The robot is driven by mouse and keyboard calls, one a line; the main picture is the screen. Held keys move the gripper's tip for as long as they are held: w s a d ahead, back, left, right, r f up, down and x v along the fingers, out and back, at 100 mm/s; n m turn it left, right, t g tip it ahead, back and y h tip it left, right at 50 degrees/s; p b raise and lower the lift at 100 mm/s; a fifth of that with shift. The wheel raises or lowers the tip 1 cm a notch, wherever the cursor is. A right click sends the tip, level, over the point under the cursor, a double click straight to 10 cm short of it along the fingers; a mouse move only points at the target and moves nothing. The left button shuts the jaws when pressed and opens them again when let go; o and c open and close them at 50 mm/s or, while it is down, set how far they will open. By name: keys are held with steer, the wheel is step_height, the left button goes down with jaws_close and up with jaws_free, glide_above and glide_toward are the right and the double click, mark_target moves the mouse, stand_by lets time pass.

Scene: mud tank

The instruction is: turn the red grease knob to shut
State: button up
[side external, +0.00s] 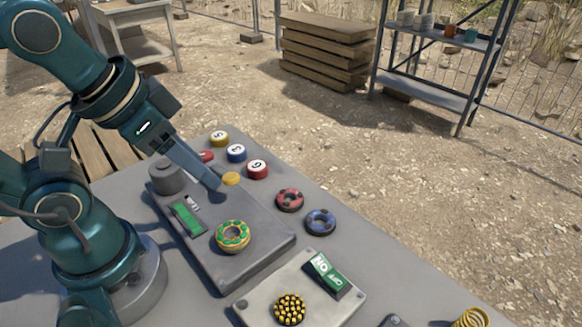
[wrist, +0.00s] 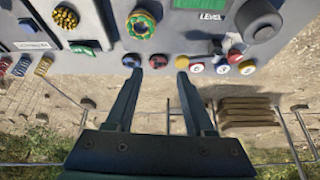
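Two red round pieces stand out. One is a red, dark-spotted ring-shaped knob (side external: 290,200), beside a matching blue ring (side external: 320,222). The other is a red-sided disc with a white top marked G (side external: 257,168). I cannot tell for certain which is the grease knob. In the wrist view the red ring (wrist: 158,61) shows between and beyond my fingertips. My gripper (wrist: 160,73) is open and empty, its fingers apart. In the side view my gripper (side external: 215,184) hangs over the raised grey panel near a yellow disc (side external: 231,179); one finger hides the other.
The grey panel (side external: 265,250) bears a dark cylinder (side external: 168,177), a green display (side external: 188,217) and a green-yellow knob (side external: 233,236). Blue-sided (side external: 236,153) and yellow-sided (side external: 219,139) discs stand behind. A green ON/OFF switch (side external: 326,275) and yellow-black knob (side external: 289,309) are in front.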

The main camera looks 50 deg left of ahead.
steer(key=w+a+r+m, duration=0.2)
steer(key=w+m, duration=0.2)
steer(key=g, duration=0.6)
glide_above(206, 154)
step_height(206, 154, down, 8)
steer(key=shift+r, duration=0.2)
steer(key=shift+f+n, duration=0.25)
steer(key=shift+n, duration=0.05)
steer(key=shift+f, duration=2.35)
jaws_close()
